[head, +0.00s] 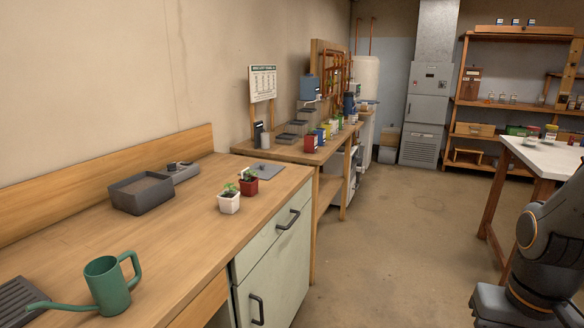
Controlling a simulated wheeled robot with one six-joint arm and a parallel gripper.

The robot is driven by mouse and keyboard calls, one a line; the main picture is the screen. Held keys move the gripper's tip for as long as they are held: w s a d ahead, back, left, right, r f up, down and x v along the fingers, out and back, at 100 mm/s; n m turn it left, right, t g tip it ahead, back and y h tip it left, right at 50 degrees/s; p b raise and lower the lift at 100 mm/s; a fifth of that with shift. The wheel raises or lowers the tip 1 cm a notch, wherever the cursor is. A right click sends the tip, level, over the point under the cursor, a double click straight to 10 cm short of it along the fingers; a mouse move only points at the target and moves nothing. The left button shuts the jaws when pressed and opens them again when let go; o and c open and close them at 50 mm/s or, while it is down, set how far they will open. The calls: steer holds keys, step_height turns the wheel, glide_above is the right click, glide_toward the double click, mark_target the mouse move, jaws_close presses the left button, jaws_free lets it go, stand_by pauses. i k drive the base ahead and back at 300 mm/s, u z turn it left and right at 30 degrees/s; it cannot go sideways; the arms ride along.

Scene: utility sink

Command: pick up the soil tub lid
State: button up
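A flat grey square plate (264,170), which looks like the soil tub lid, lies on the wooden counter behind the two potted seedlings, near the counter's far end. A dark grey open tub (138,204) with brown soil-like contents stands on the counter to its left. A second, lower grey tray (184,177) with a small dark item on it sits just behind that tub. My gripper is not in view; only part of my arm shows at the lower right.
A white pot (229,204) and a red pot (249,187) with seedlings stand in front of the plate. A green watering can (107,287) stands at the near left. A cabinet (274,262) is below the counter. The floor (400,235) is open in the middle; a white-topped table (548,157) stands right.

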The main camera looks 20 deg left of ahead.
mark_target(265, 172)
steer(key=i, duration=2.65)
steer(key=u, duration=2.85)
steer(key=i, duration=0.5)
steer(key=z, duration=0.05)
